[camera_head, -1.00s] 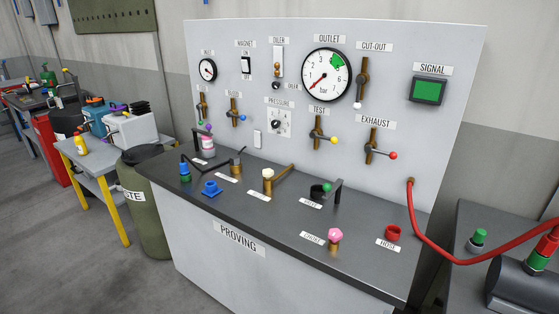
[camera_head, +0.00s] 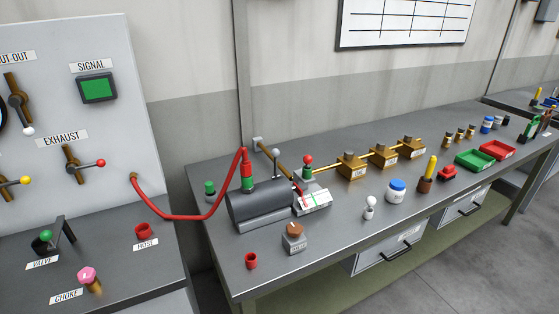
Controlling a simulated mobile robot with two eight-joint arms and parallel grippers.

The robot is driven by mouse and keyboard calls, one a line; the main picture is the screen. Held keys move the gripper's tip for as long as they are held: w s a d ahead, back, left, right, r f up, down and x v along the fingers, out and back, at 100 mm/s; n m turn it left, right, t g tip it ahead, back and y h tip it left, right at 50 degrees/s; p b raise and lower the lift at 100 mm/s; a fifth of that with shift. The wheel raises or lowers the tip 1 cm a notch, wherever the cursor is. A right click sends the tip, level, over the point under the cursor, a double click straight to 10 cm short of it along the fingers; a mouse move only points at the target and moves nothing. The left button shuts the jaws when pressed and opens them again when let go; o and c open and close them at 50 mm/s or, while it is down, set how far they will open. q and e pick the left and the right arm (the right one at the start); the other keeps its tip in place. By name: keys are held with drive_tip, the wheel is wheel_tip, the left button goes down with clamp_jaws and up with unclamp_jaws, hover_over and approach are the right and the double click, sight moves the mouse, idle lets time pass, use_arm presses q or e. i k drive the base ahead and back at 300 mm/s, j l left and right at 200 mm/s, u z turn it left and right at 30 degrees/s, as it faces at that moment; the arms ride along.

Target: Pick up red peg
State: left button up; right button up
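No object stands out clearly as a lone red peg, and I cannot tell which red item is the peg. A small red cylinder (camera_head: 251,261) stands upright near the front left of the grey workbench. A red collar (camera_head: 143,230) sits by the HOSE label on the proving panel's ledge. A green post with a red ball top (camera_head: 308,167) stands behind the white block. A small red piece (camera_head: 447,174) lies further right on the bench. Neither of my grippers is in view.
The workbench (camera_head: 222,236) holds a dark tank (camera_head: 258,205) with a red hose (camera_head: 190,217), brass blocks (camera_head: 351,166), a blue-lidded jar (camera_head: 396,191), a yellow-handled tool (camera_head: 430,172), and green (camera_head: 474,159) and red (camera_head: 494,150) trays. A drawer unit (camera_head: 388,250) is below.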

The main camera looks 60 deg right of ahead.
sight(307, 159)
drive_tip(key=z, duration=2.3)
